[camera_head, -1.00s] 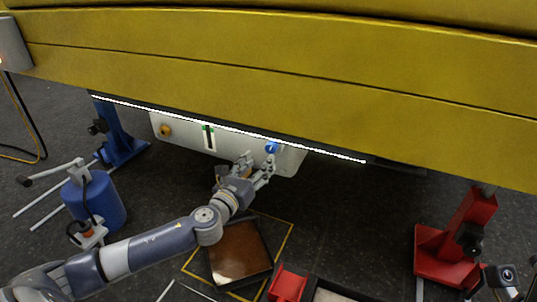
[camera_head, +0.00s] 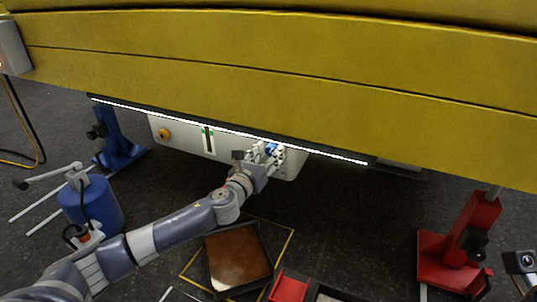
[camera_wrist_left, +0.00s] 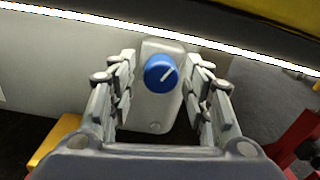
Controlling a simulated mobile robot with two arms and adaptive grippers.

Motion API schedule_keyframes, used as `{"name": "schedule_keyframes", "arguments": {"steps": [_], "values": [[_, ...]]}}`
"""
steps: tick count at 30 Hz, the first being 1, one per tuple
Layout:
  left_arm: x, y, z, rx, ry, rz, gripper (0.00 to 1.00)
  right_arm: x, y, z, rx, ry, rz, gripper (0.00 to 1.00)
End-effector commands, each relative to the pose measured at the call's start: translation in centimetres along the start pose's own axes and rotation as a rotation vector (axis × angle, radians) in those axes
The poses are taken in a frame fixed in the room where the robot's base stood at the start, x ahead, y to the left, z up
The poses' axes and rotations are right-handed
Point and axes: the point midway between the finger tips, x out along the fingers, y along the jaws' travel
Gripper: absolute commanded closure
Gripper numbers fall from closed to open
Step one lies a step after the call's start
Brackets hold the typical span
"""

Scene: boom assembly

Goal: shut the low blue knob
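The blue knob (camera_head: 271,149) sits on the right part of a pale panel (camera_head: 185,137) under the yellow boom. My left gripper (camera_head: 266,152) is at the knob in the head view. In the wrist view the left gripper (camera_wrist_left: 160,85) is open, with one finger on each side of the knob and a gap to both. My right gripper is not in view.
The yellow boom (camera_head: 270,85) hangs low above the panel, with a white light strip (camera_head: 230,130) along its lower edge.

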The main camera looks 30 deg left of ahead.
Motion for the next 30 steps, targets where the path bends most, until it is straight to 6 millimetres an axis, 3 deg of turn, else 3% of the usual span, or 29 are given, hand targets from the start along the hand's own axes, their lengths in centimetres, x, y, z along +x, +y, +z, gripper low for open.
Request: {"name": "schedule_keyframes", "arguments": {"steps": [1,4,17,30], "values": [[-0.01,-0.01,-0.01,0.0,0.0,0.0,0.73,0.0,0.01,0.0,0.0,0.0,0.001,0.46],[-0.02,0.0,-0.01,0.0,0.0,0.0,0.95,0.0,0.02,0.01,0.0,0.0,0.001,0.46],[-0.03,-0.05,-0.01,-0.061,0.0,0.0,0.95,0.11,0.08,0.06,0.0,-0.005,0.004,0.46],[-0.05,-0.13,-0.03,-0.407,-0.009,-0.001,0.95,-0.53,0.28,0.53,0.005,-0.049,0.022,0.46]]}}
